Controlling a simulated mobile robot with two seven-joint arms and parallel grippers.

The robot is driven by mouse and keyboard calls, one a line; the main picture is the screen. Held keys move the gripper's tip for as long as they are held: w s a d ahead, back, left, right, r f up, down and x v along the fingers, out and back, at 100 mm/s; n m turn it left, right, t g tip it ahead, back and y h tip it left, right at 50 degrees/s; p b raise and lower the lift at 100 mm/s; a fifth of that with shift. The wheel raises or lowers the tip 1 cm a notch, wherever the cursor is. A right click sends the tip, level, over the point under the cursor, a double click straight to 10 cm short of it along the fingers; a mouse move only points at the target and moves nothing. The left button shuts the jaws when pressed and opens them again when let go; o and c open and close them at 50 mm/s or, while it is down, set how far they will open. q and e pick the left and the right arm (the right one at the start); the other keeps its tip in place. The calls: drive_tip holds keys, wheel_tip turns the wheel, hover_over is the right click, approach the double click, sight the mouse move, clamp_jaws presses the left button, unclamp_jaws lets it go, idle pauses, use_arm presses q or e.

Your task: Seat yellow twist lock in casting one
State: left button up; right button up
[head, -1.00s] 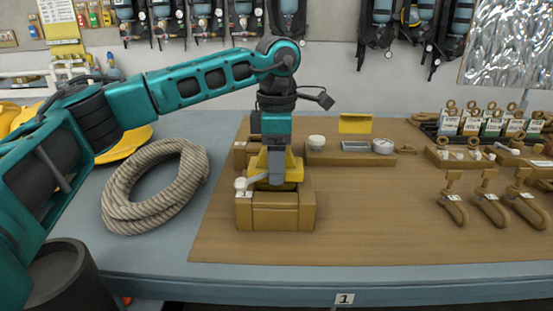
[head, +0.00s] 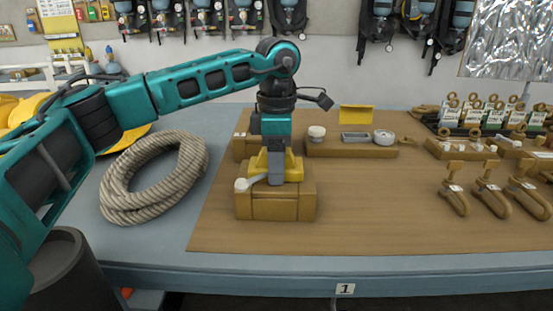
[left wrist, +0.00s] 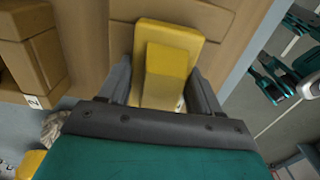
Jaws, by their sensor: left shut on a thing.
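The yellow twist lock (head: 292,168) is at the top of a brown block-shaped casting (head: 275,208) near the front left of the brown mat. A grey lever with a pale knob (head: 241,184) reaches left from it. My left gripper (head: 276,176) points down and is shut on the lock. In the left wrist view the lock (left wrist: 172,70) sits between both fingers, with brown casting surface beyond it. The lock's underside is hidden, so I cannot tell how deep it sits. My right gripper is not in view.
A brown block (head: 243,148) stands behind the casting. A long brown tray (head: 350,151) holds a white jar, a grey dish and a round tin. A coiled rope (head: 155,178) lies left of the mat. Brown shackles (head: 488,195) lie right. The mat's front middle is clear.

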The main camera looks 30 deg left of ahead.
use_arm(q)
drive_tip(key=o, duration=1.6)
wheel_tip(320, 180, up, 13)
drive_tip(key=shift+p, duration=0.55)
drive_tip(key=shift+d+f, duration=0.1)
